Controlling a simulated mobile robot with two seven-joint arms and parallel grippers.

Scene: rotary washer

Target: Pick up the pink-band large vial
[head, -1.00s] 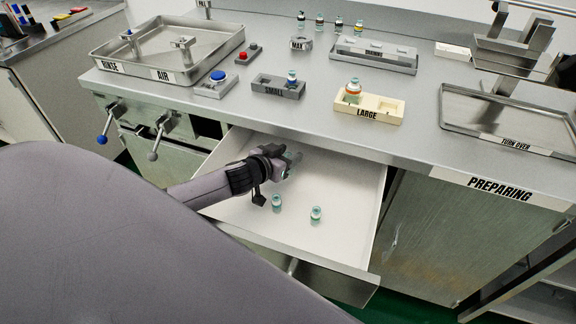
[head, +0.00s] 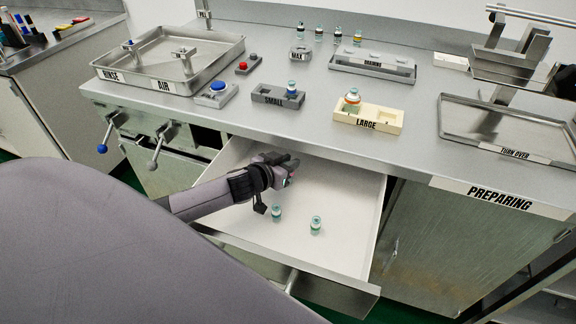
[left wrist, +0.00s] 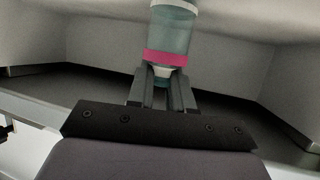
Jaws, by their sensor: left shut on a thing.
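The pink-band large vial (left wrist: 172,40) shows in the left wrist view, with its pink band just beyond the fingers and its narrow neck between them. My left gripper (left wrist: 163,82) is shut on it near the neck. In the head view my left gripper (head: 291,168) is over the open drawer (head: 335,190), and the vial is mostly hidden there by the gripper. My right gripper is not in view.
Two other vials stand in the drawer, one (head: 276,213) left of the other (head: 315,225). On the counter, the cream LARGE rack (head: 385,117) holds an orange-banded vial (head: 352,98). The grey SMALL rack (head: 268,97) holds a small vial (head: 291,88). The drawer's right part is clear.

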